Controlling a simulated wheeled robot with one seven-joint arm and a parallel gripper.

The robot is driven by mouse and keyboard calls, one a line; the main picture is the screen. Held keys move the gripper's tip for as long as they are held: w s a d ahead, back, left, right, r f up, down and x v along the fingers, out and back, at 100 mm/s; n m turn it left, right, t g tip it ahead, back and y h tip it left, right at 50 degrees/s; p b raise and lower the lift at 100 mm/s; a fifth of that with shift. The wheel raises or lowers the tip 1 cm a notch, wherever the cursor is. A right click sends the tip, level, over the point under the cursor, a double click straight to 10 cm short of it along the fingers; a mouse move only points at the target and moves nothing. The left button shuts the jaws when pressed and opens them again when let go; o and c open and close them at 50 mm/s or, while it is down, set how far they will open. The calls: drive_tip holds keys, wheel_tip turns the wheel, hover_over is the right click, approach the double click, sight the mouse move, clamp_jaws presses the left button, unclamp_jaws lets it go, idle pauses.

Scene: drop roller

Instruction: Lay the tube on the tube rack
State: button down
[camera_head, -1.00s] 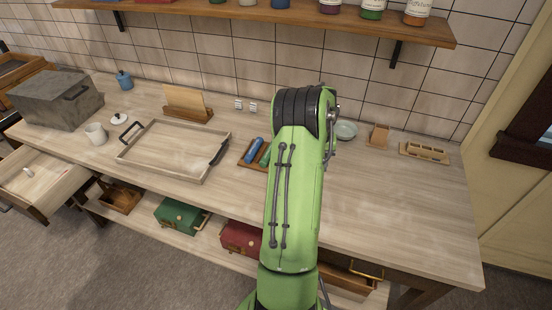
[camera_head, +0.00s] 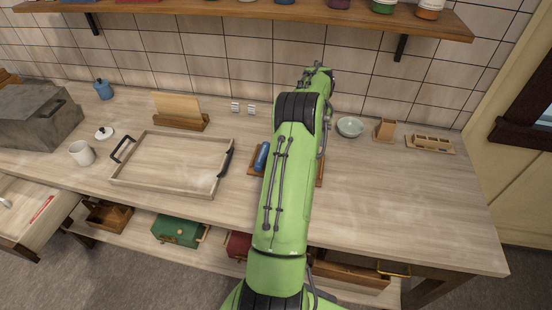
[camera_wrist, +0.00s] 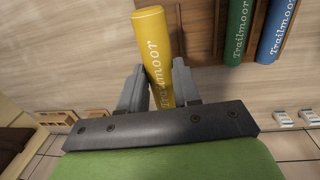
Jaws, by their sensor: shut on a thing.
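My gripper (camera_wrist: 159,90) is shut on a yellow tube (camera_wrist: 155,45) with white lettering; the tube stands between the two fingers in the wrist view. The wooden tube rack (camera_wrist: 205,30) lies beside it, to the right in that view. A green tube (camera_wrist: 239,30) and a blue tube (camera_wrist: 273,30) lie on the rack. In the head view the blue tube (camera_head: 262,156) and the rack's edge (camera_head: 320,172) show on either side of my green arm, which hides the rest. The gripper and yellow tube are hidden in the head view.
Left of the rack lies a wooden tray (camera_head: 125,182) with black handles. To the right stand a pale bowl (camera_head: 349,127), a small wooden block (camera_head: 386,130) and a slotted holder (camera_head: 430,144). The table's right front is clear. A shelf (camera_head: 250,18) overhangs the back wall.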

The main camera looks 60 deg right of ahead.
drive_tip(key=f, duration=1)
drive_tip(key=shift+s+f, duration=0.1)
drive_tip(key=shift+s, duration=0.15)
drive_tip(key=c, duration=0.8)
unclamp_jaws()
drive_tip(key=shift+w, duration=0.1)
